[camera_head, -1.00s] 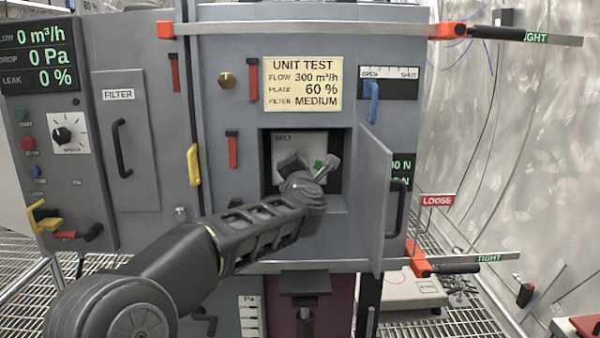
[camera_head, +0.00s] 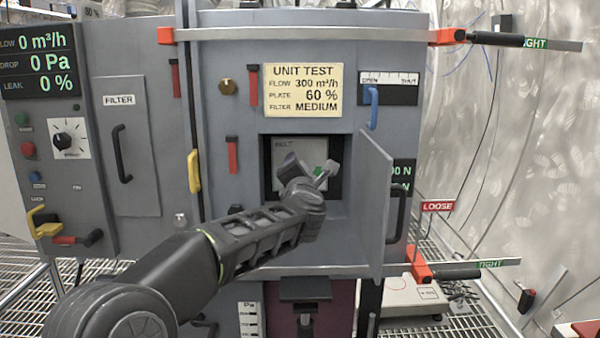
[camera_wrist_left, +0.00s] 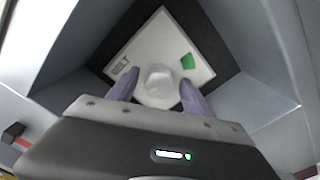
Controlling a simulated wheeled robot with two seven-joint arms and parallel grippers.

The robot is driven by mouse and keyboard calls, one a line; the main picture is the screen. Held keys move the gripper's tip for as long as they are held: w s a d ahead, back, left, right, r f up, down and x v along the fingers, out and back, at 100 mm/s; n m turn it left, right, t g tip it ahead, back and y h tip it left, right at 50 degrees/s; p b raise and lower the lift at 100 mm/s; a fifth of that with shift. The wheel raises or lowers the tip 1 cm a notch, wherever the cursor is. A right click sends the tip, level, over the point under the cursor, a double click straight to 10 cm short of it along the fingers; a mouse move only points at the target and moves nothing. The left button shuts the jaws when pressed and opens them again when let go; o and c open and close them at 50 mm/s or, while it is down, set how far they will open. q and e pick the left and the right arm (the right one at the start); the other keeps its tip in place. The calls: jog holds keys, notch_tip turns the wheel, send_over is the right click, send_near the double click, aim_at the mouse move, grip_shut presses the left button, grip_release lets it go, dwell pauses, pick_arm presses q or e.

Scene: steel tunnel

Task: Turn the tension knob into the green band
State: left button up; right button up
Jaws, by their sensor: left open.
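The tension knob (camera_wrist_left: 159,82) is a pale, blocky knob on a white plate (camera_wrist_left: 133,58) inside the belt recess. In the left wrist view the green band (camera_wrist_left: 188,61) is a patch on the plate to the right of the knob. The band also shows in the head view (camera_head: 320,171), partly covered by my gripper. My left gripper (camera_wrist_left: 154,88) is open, with its two purple-tinted fingers on either side of the knob; contact cannot be told. In the head view my left gripper (camera_head: 309,168) reaches into the recess and hides the knob. My right gripper is not in view.
The recess's open door (camera_head: 374,205) stands out to the right of my gripper. The recess walls (camera_wrist_left: 238,50) surround the hand closely. A yellow test sign (camera_head: 303,87) is above. A yellow handle (camera_head: 194,171) and a filter door (camera_head: 125,145) are at left.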

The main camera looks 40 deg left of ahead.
pick_arm(q)
jog(key=v, duration=0.7)
jog(key=shift+s+d, duration=0.3)
